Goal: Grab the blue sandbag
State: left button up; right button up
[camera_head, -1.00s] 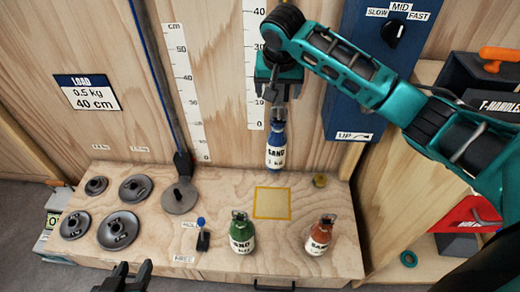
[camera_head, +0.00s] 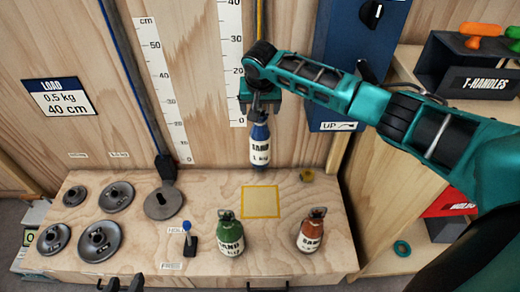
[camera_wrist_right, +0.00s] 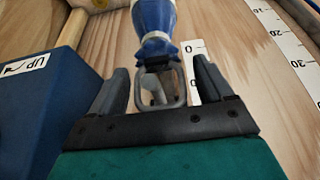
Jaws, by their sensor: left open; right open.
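The blue sandbag (camera_head: 260,150) with a white "SAND 1 kg" label hangs upright in front of the wall, above the yellow-outlined square on the bench. My right gripper (camera_head: 260,103) is right above it, pointing down. In the right wrist view, the blue sandbag (camera_wrist_right: 154,22) shows past the fingers. Its metal loop sits between the open fingers of the right gripper (camera_wrist_right: 160,75), with gaps at both sides. My left gripper (camera_head: 120,284) is open at the bottom edge of the head view, far from the bag; only its tips show.
A green sandbag (camera_head: 230,235) and an orange-red sandbag (camera_head: 311,231) stand on the wooden bench (camera_head: 205,272). Several dark discs lie at its left. A blue panel (camera_head: 345,75) stands close right of the right gripper. The yellow square (camera_head: 261,216) is empty.

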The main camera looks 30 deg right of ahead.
jog(key=shift+c, duration=0.2)
grip_shut()
dwell(0.6)
jog(key=shift+w, duration=0.1)
